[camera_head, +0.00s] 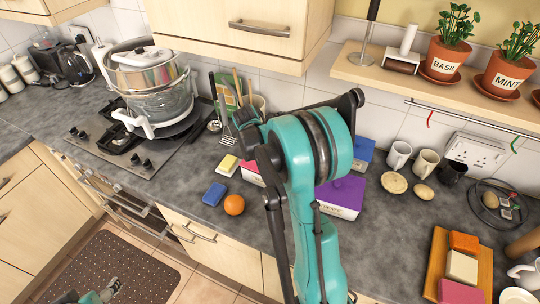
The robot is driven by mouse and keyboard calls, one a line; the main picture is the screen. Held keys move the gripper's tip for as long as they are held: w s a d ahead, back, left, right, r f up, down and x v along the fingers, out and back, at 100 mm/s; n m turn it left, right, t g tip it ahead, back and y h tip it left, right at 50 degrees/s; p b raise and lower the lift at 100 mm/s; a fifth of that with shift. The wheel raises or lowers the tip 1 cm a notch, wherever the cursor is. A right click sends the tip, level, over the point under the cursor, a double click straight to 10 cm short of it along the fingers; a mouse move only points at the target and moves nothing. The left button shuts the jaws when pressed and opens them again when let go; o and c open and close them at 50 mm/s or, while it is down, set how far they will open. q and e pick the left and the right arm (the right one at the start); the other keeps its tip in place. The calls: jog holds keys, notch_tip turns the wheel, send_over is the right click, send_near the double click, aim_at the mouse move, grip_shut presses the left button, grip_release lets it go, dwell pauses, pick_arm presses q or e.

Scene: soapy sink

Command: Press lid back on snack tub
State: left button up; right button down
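A white tub with a purple top (346,190) and a printed label on its front stands on the counter right of my raised teal arm, which covers its left part. Whether the purple top is a fully seated lid cannot be told. A red and white box or tub (250,172) shows partly on the arm's left side. My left gripper (112,287) is small at the bottom left, over the floor mat; its fingers are too small to judge. The raised arm comes up from the bottom centre and seems to be my right; its gripper is not clearly visible.
A blue sponge (214,194), an orange (234,204) and a yellow-white sponge (228,165) lie left of the arm. A blue box (363,152), mugs (398,155) and a wooden board with blocks (437,262) are to the right. The shelf (432,84) overhangs behind.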

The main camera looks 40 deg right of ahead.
jog(key=shift+f+b, duration=0.35)
jog(key=shift+b, duration=0.15)
dwell(0.9)
dwell(0.4)
jog(key=c, duration=0.8)
grip_release()
jog(key=shift+c, duration=0.2)
jog(key=shift+r, duration=0.15)
jog(key=shift+r+p, duration=2.4)
jog(key=shift+r, duration=1)
grip_shut()
